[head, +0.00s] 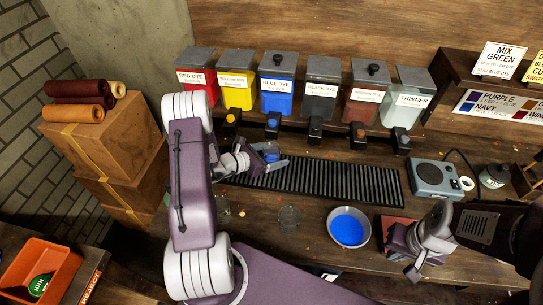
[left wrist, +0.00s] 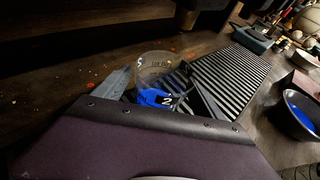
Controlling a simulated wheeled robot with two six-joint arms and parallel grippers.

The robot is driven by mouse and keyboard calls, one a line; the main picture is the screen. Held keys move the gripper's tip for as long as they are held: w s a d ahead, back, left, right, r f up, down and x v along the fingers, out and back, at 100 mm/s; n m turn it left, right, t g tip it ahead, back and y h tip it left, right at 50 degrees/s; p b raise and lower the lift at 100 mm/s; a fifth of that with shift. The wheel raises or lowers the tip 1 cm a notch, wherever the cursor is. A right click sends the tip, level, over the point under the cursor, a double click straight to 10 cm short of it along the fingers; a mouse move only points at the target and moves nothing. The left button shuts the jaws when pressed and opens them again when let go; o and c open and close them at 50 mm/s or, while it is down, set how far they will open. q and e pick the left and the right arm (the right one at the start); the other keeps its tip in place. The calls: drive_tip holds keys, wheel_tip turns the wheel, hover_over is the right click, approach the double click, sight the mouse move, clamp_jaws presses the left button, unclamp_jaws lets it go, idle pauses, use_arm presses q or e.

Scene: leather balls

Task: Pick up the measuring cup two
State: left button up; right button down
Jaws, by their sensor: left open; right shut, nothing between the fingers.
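Measuring cup two is a clear cup with a blue tag marked 2. In the left wrist view the cup (left wrist: 152,66) stands between the two spread fingers of my left gripper (left wrist: 158,88). In the head view the cup (head: 271,151) is small and partly hidden by my left gripper (head: 266,161), near the left end of the black ribbed mat. The left gripper is open around the cup; finger contact cannot be made out. My right gripper (head: 414,271) is shut and empty, low over the right side of the bench.
Dye dispensers, including the blue one (head: 277,88), line the back. Two other clear cups (head: 289,217) (head: 222,208) stand in front of the ribbed mat (head: 330,182). A bowl of blue liquid (head: 348,230) and a grey scale (head: 434,181) are to the right.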

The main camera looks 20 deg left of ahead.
use_arm(q)
drive_tip(key=shift+x, duration=1.05)
drive_tip(key=c, duration=1.5)
drive_tip(key=shift+r, duration=0.1)
drive_tip(key=shift+r, duration=0.35)
drive_tip(key=shift+s+r+b, duration=0.15)
drive_tip(key=shift+s+b, duration=0.05)
drive_tip(key=shift+b, duration=0.1)
drive_tip(key=s+d, duration=0.1)
drive_tip(key=s, duration=0.2)
drive_tip(key=s+b, duration=0.1)
drive_tip(key=s, duration=0.2)
drive_tip(key=s+d+b, duration=0.1)
drive_tip(key=s, duration=0.3)
drive_tip(key=shift+d, duration=0.3)
drive_tip(key=shift+s+d+r+p, duration=0.1)
drive_tip(key=shift+s+p, duration=0.15)
drive_tip(key=shift+s, duration=0.2)
drive_tip(key=shift+s+d+r+p, duration=0.1)
drive_tip(key=shift+s+p, duration=0.15)
drive_tip(key=shift+s, duration=0.2)
drive_tip(key=shift+s+d, duration=0.1)
drive_tip(key=shift+s, duration=0.25)
wheel_tip(320, 180, up, 13)
drive_tip(key=p, duration=1.3)
drive_tip(key=shift+r+p, duration=0.25)
drive_tip(key=shift+p, duration=0.15)
